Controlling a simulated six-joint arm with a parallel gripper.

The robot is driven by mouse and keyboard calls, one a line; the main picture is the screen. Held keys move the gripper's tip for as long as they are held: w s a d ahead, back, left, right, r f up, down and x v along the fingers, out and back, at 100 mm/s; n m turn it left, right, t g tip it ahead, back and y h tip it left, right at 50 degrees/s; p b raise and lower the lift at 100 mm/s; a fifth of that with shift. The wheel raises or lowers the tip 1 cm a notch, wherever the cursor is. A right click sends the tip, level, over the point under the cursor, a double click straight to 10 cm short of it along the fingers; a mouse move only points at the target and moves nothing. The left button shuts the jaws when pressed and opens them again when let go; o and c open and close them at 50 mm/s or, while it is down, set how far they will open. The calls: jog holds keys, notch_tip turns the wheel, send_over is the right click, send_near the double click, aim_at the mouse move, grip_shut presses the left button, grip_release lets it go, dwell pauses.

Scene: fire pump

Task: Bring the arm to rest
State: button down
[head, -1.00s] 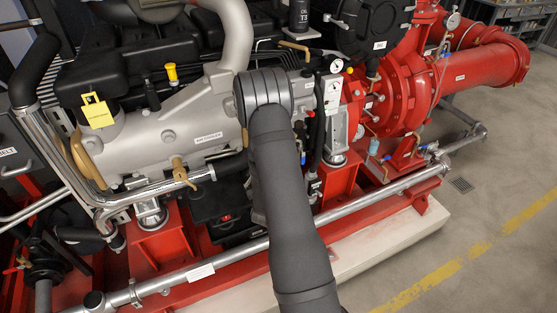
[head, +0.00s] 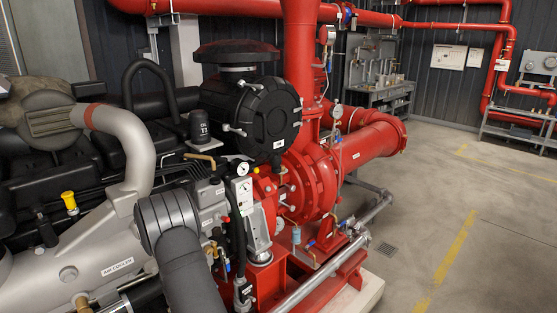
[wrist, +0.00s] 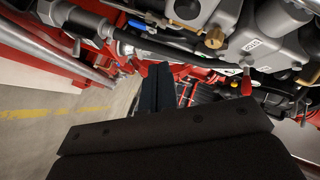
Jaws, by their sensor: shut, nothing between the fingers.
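My gripper (wrist: 157,88) shows in the wrist view, its dark fingers together with nothing between them. It points in among the lower parts of the fire pump's engine. I cannot tell whether it touches anything. In the head view my grey arm rises from the bottom edge to a rounded joint in front of the engine. The gripper itself is not visible in that view. The red pump housing (head: 311,182) stands to the right of my arm, and the silver air cooler (head: 75,262) is to its left.
In the wrist view a red-handled valve (wrist: 246,82) and a brass fitting (wrist: 214,38) lie right of the fingers. A silver pipe (wrist: 62,55) runs at left. In the head view, open floor (head: 480,225) with a yellow line lies right of the pump.

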jog(key=s+d, duration=0.2)
jog(key=shift+s+d, duration=0.3)
jog(key=shift+s, duration=0.05)
jog(key=shift+w, duration=0.1)
jog(key=shift+w+a, duration=2.1)
jog(key=shift+a, duration=0.1)
jog(key=s+d, duration=0.5)
jog(key=w+a, duration=0.5)
jog(key=s+d, duration=0.4)
jog(key=d, duration=0.1)
jog(key=w+r+n+y, duration=0.4)
jog(key=w+n+y, duration=0.2)
jog(key=n, duration=0.5)
jog(key=shift+a+n+y, duration=0.25)
jog(key=shift+n+y, duration=0.05)
jog(key=shift+y, duration=0.7)
